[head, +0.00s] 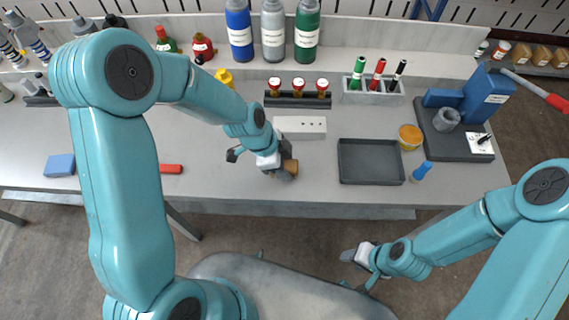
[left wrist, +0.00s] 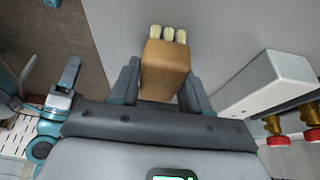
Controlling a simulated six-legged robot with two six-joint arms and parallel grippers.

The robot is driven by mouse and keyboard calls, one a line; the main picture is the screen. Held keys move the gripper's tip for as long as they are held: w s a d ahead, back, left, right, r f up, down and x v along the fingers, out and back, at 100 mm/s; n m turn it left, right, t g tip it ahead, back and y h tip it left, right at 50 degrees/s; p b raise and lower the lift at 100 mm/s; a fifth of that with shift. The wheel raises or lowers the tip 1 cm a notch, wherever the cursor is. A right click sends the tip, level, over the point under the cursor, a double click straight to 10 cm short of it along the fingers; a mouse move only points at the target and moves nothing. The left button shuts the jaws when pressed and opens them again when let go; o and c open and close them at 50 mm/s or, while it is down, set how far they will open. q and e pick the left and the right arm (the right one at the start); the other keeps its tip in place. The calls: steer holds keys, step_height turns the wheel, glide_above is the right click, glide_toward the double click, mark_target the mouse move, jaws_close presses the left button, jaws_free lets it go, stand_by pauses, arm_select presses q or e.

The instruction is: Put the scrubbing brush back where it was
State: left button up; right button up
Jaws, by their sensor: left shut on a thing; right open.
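The scrubbing brush (head: 290,168) is a small brown block near the front edge of the grey bench in the head view. In the left wrist view the brush (left wrist: 165,70) shows its wooden body with pale bristle tufts at the far end. My left gripper (head: 268,165) is shut on it, with a finger (left wrist: 125,82) on either side of the block. I cannot tell whether the brush touches the bench. My right gripper (head: 360,268) is open and empty, low in front of the bench.
A white block with holes (head: 300,126) lies just behind the brush. A dark grey tray (head: 370,162) is to its right, with a yellow-lidded jar (head: 410,137) and blue item (head: 422,171) beyond. A red bar (head: 171,169) and blue block (head: 60,165) lie left. Bottles (head: 273,30) stand behind.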

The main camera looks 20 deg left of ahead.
arm_select(q)
steer(key=shift+f, duration=0.1)
steer(key=o, duration=1)
steer(key=shift+w+a+r, duration=0.1)
steer(key=shift+a+r, duration=0.05)
steer(key=shift+r, duration=0.35)
steer(key=v, duration=1.1)
steer(key=shift+r, duration=0.1)
steer(key=shift+s, duration=0.25)
